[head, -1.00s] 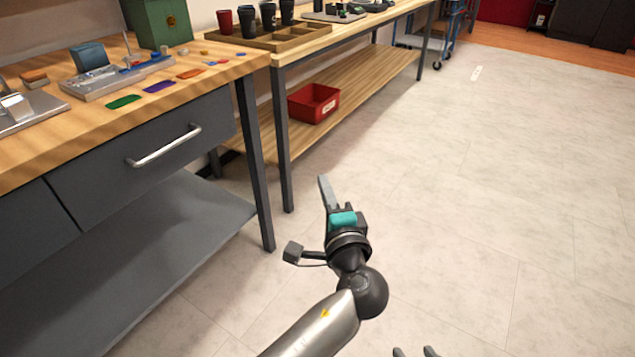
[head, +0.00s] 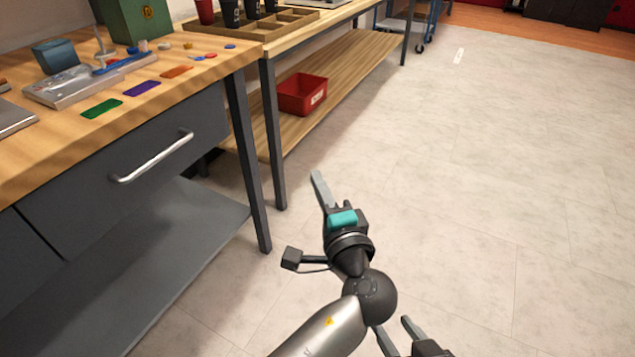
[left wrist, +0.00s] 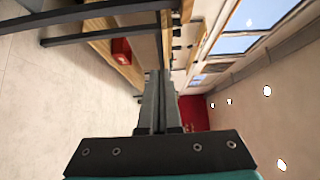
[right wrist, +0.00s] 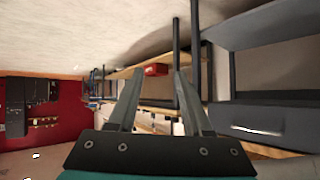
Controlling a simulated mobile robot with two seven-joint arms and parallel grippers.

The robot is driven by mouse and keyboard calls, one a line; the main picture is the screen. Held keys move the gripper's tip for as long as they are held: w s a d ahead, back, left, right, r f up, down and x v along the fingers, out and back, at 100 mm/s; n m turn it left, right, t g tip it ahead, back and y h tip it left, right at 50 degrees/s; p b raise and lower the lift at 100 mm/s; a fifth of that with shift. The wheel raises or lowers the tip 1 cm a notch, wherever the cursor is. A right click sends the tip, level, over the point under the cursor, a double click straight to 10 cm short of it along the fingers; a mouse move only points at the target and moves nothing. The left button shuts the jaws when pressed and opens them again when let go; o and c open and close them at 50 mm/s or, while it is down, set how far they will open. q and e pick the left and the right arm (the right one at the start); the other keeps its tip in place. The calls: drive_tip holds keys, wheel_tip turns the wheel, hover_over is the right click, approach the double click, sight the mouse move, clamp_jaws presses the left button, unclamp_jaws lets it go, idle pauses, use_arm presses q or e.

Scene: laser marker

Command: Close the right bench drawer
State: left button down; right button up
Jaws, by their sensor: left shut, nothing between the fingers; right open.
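The right bench drawer (head: 130,165) has a dark grey front under the wooden bench top, with a silver bar handle (head: 152,157). How far it stands out from the bench is hard to tell. The handle also shows in the right wrist view (right wrist: 258,130). My left gripper (head: 320,178) is shut and empty over the floor, right of the drawer and apart from it. Its closed fingers show in the left wrist view (left wrist: 158,75). My right gripper (head: 392,324) is open and empty at the bottom edge, farther from the drawer. Its spread fingers show in the right wrist view (right wrist: 157,72).
A grey lower shelf (head: 150,255) and a dark bench leg (head: 247,165) are near the drawer. A second bench holds a divided wooden tray (head: 250,30) and a red bin (head: 302,95) on its lower shelf. The floor to the right is clear.

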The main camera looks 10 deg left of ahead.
use_arm(q)
drive_tip(key=shift+a, duration=0.1)
use_arm(e)
drive_tip(key=shift+d, duration=0.1)
use_arm(q)
drive_tip(key=p, duration=0.2)
approach(194, 140)
drive_tip(key=w, duration=0.2)
drive_tip(key=w+a+r, duration=0.1)
drive_tip(key=w, duration=0.1)
drive_tip(key=w+r, duration=0.1)
drive_tip(key=w, duration=0.1)
drive_tip(key=shift+w+a, duration=0.1)
drive_tip(key=shift+a, duration=0.05)
drive_tip(key=shift+w+a, duration=0.2)
drive_tip(key=shift+a, duration=0.35)
drive_tip(key=shift+a+r, duration=0.1)
drive_tip(key=shift+a, duration=0.15)
use_arm(e)
drive_tip(key=s+d+g, duration=0.1)
drive_tip(key=s+d+g+h, duration=0.1)
drive_tip(key=d, duration=0.1)
drive_tip(key=s+d+g+h, duration=0.1)
drive_tip(key=shift+d+g, duration=0.2)
drive_tip(key=shift+g, duration=0.1)
use_arm(q)
drive_tip(key=shift+a, duration=0.1)
use_arm(e)
drive_tip(key=shift+d, duration=0.15)
